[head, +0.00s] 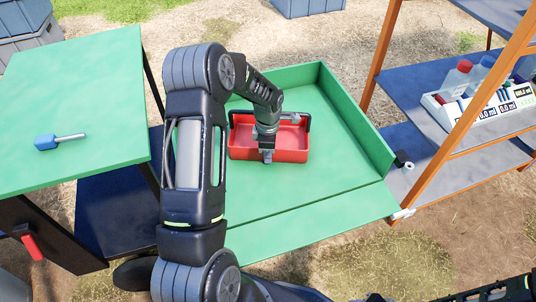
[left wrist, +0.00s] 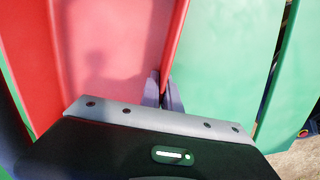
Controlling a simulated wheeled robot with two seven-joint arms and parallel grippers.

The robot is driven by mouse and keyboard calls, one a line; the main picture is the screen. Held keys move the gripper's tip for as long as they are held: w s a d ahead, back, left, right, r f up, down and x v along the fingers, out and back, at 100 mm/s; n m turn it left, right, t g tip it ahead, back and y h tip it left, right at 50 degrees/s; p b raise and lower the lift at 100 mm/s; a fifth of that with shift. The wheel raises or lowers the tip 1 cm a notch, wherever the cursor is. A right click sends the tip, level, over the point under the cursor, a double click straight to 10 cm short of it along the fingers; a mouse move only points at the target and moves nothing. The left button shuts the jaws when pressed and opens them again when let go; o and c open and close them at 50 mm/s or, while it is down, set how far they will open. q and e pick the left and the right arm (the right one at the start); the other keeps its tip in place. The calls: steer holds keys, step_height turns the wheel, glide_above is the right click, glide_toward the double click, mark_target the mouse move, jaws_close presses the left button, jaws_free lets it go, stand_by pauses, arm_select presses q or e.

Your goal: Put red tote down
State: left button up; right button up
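The red tote (head: 287,149) is a shallow open box with dark handle ends, over the green tray-like surface (head: 300,205) in the head view. It looks level; I cannot tell whether its base touches the surface. My left gripper (head: 267,158) comes down over the tote's near side. In the left wrist view the left fingers (left wrist: 164,92) are close together on the tote's thin wall (left wrist: 175,45), with the red inside of the tote to the left. The fingertips are partly hidden by the gripper body. My right gripper is not seen.
A green-topped table (head: 90,110) at the left holds a blue-handled tool (head: 48,142). An orange-framed shelf (head: 405,90) at the right holds a white rack (head: 485,103) with bottles. The green surface has raised walls at its back and right; its front is clear.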

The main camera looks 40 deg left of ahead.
arm_select(q)
steer(key=o, duration=0.4)
steer(key=shift+r, duration=0.1)
steer(key=shift+r, duration=0.25)
step_height(320, 180, up, 12)
steer(key=p, duration=0.3)
steer(key=shift+f, duration=0.15)
